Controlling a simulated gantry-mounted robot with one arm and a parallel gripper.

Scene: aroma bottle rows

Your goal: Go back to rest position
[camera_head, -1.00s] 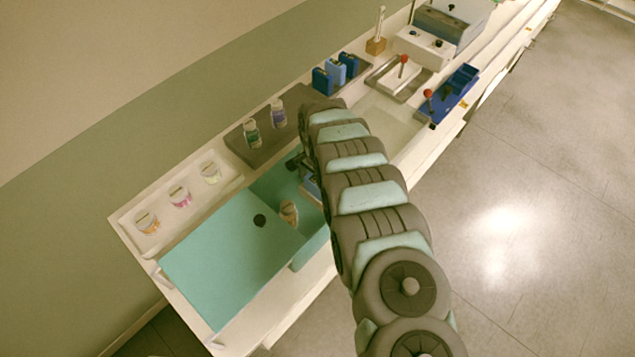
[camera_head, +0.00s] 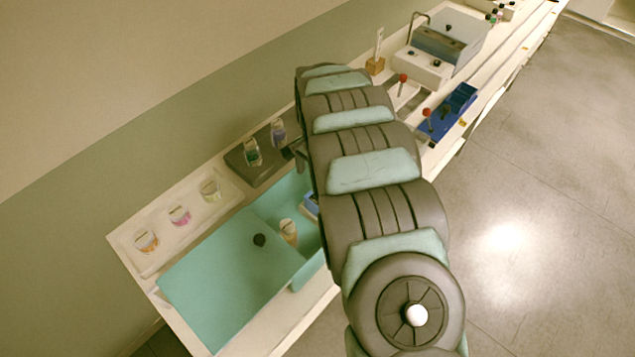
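My gripper (camera_head: 292,153) is mostly hidden behind my arm. Only a small dark part of it shows at the arm's left side, near the dark grey tray. I cannot see whether its fingers are open or shut, or whether it holds anything. A small bottle with an orange-brown label (camera_head: 289,231) stands in the teal box (camera_head: 205,290), left of my arm and apart from the visible part of the gripper.
Two bottles, one green-labelled (camera_head: 252,152) and one purple-labelled (camera_head: 278,132), stand on the dark grey tray (camera_head: 243,167). Three jars sit on the white tray (camera_head: 128,236). A blue rack (camera_head: 450,112) and a white machine (camera_head: 422,68) stand farther right. Open floor lies right of the bench.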

